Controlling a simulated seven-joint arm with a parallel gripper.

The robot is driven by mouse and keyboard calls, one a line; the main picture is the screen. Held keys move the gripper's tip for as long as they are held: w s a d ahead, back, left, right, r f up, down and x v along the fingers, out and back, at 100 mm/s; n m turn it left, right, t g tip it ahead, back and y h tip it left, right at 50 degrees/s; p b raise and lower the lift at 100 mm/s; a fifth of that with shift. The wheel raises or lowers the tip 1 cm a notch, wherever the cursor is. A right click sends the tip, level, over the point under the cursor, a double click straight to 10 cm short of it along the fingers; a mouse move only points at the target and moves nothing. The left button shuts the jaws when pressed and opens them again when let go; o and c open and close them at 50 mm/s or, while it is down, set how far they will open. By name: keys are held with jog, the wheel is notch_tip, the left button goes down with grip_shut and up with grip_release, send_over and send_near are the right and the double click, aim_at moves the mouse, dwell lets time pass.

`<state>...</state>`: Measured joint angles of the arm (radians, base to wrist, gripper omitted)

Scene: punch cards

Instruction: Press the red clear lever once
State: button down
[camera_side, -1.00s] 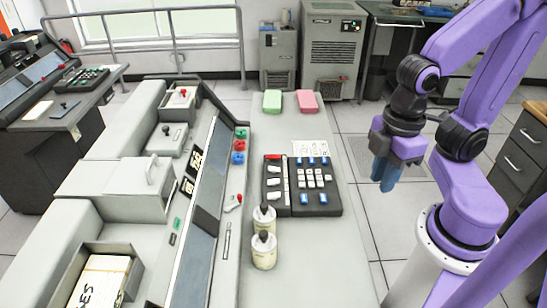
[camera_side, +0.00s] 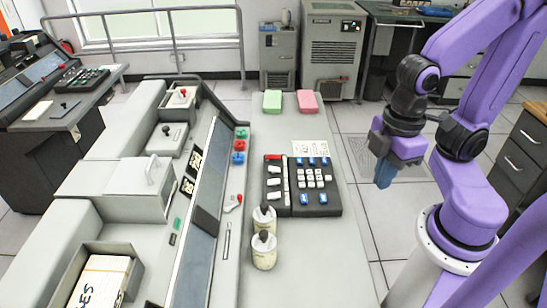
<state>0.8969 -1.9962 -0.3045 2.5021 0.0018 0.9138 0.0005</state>
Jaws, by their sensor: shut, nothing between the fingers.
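A small red-tipped lever (camera_side: 235,201) sits on the grey console, left of the black keypad unit (camera_side: 315,190). The keypad unit has a red key (camera_side: 274,157) at its top left, white keys and blue keys. Another small red-topped knob (camera_side: 183,92) stands in a box at the console's far end. I cannot tell from the picture which red part is the clear lever. My gripper (camera_side: 384,184) is shut and empty, pointing down, to the right of the keypad unit and apart from everything.
Two cream bottles (camera_side: 264,252) with black tops stand in front of the keypad unit. Green (camera_side: 272,100) and pink (camera_side: 307,101) card stacks lie at the far end. Open floor lies under my gripper.

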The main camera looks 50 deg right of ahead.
jog(key=shift+w, duration=0.1)
dwell(0.8)
jog(key=w+a+f+m+t, duration=0.1)
jog(key=w+a+m, duration=0.1)
jog(key=w, duration=0.4)
jog(key=w+a+m+t, duration=0.1)
jog(key=w+m, duration=0.2)
jog(key=w, duration=0.3)
jog(key=m+t+y, duration=0.2)
jog(key=m+t, duration=0.3)
jog(key=m, duration=0.7)
send_over(267, 156)
notch_tip(267, 156, down, 14)
jog(key=shift+w+a+f, duration=0.1)
jog(key=shift+w+a, duration=0.15)
jog(key=shift+a, duration=0.2)
jog(key=shift+s+d+f, duration=0.1)
jog(key=shift+f, duration=1.35)
jog(key=shift+s+d+f, duration=0.1)
jog(key=shift+s+f, duration=0.05)
jog(key=shift+f, duration=1.35)
jog(key=shift+s+d+f, duration=0.1)
jog(key=shift+f, duration=1.35)
jog(key=shift+f, duration=0.1)
